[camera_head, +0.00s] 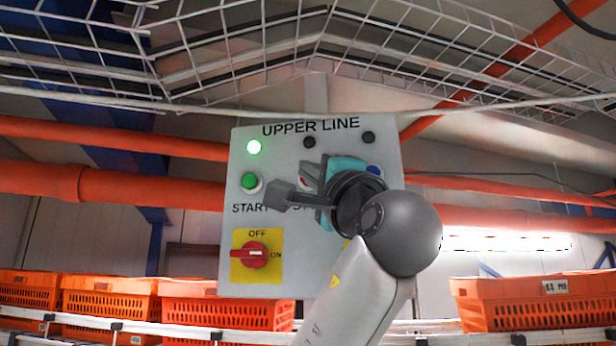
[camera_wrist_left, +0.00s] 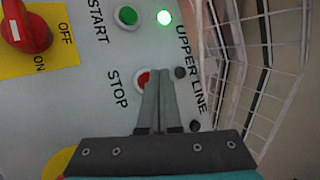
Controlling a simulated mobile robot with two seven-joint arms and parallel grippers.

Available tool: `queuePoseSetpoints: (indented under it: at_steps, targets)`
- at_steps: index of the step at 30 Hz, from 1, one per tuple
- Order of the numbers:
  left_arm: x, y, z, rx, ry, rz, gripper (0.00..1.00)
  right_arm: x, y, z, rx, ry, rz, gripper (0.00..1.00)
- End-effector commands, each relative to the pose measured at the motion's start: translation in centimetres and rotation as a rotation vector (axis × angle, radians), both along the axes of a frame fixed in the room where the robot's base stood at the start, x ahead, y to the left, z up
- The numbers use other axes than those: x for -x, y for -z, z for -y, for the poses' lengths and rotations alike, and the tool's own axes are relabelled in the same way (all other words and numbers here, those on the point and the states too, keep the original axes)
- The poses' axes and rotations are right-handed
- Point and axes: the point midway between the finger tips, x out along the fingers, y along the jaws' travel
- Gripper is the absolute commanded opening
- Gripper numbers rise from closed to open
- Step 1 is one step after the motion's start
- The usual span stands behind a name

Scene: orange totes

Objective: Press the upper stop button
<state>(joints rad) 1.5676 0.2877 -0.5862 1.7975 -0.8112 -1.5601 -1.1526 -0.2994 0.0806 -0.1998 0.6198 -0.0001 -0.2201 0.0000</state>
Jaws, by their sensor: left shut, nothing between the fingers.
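The grey control panel (camera_head: 225,222) is labelled UPPER LINE. The red stop button shows in the left wrist view (camera_wrist_left: 142,79), partly covered by my fingers; in the head view only a sliver of it (camera_head: 304,183) shows behind the gripper. My left gripper (camera_head: 278,194) is in front of the panel, fingers shut and empty. In the left wrist view its fingertips (camera_wrist_left: 160,72) overlap the right edge of the stop button. I cannot tell whether they touch it. The green lamp (camera_head: 254,147) above the green start button (camera_head: 250,182) is lit. My right gripper is not in view.
A red OFF/ON rotary switch (camera_head: 254,254) on a yellow plate sits low on the panel. A wire mesh tray (camera_head: 240,60) hangs above. Orange pipes (camera_head: 150,188) run behind the panel. Orange totes (camera_head: 225,310) stand at lower left, another (camera_head: 530,305) at lower right.

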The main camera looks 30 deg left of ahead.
Motion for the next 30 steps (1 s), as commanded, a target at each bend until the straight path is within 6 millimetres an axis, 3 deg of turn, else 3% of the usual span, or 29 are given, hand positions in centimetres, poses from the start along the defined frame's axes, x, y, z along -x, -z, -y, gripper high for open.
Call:
queuePoseSetpoints:
  at_steps: [30]
  targets:
    - [-1.17,0.02,-0.41,0.001,0.0,-0.001,0.0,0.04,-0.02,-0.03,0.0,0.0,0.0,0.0]
